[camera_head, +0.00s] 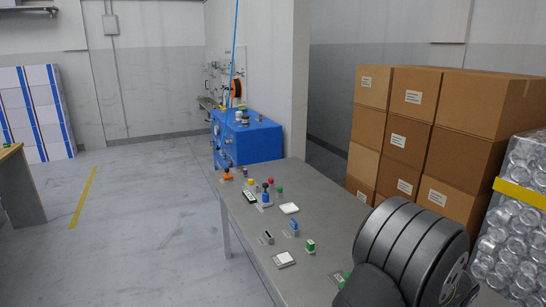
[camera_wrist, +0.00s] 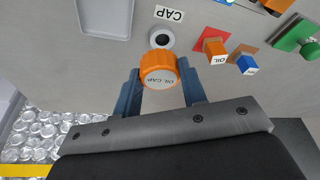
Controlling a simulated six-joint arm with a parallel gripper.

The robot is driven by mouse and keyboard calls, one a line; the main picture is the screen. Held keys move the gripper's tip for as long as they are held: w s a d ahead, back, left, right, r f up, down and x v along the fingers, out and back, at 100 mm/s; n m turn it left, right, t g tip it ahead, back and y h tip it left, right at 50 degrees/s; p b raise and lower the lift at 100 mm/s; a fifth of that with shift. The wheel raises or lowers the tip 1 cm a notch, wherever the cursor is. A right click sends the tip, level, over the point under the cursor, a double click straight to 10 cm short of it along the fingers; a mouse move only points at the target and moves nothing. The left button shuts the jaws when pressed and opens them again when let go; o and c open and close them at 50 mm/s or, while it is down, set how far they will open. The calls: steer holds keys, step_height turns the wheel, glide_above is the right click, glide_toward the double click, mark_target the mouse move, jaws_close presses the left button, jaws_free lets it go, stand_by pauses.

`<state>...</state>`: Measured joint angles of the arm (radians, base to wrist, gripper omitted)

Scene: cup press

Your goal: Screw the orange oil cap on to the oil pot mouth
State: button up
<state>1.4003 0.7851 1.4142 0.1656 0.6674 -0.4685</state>
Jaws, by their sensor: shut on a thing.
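The orange oil cap (camera_wrist: 158,62) has ridged sides and a pale face lettered OIL CAP. My gripper (camera_wrist: 160,78) is shut on it, with one blue finger on each side. Just beyond the cap in the wrist view is a white round piece with a dark centre (camera_wrist: 161,37). A label reading CAP (camera_wrist: 169,14) lies beside it. The cap covers its near edge, and I cannot tell whether they touch or whether this piece is the oil pot mouth. My gripper and the cap do not show in the head view.
An orange block (camera_wrist: 214,49) and a blue block (camera_wrist: 245,63), both lettered OIL, stand right of the cap. The grey table (camera_head: 262,232) carries several small parts. Cardboard boxes (camera_head: 450,110) stand behind it at right.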

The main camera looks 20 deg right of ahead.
steer(key=s+a+r, duration=0.2)
steer(key=s+a, duration=0.4)
steer(key=a, duration=0.4)
steer(key=shift+s+r, duration=0.25)
steer(key=shift+s, duration=0.1)
steer(key=shift+a+f, duration=0.1)
steer(key=shift+f, duration=2.8)
steer(key=shift+f, duration=1.25)
steer(key=o, duration=1.2)
steer(key=shift+c, duration=0.2)
steer(key=v, duration=1.7)
steer(key=shift+r, duration=0.25)
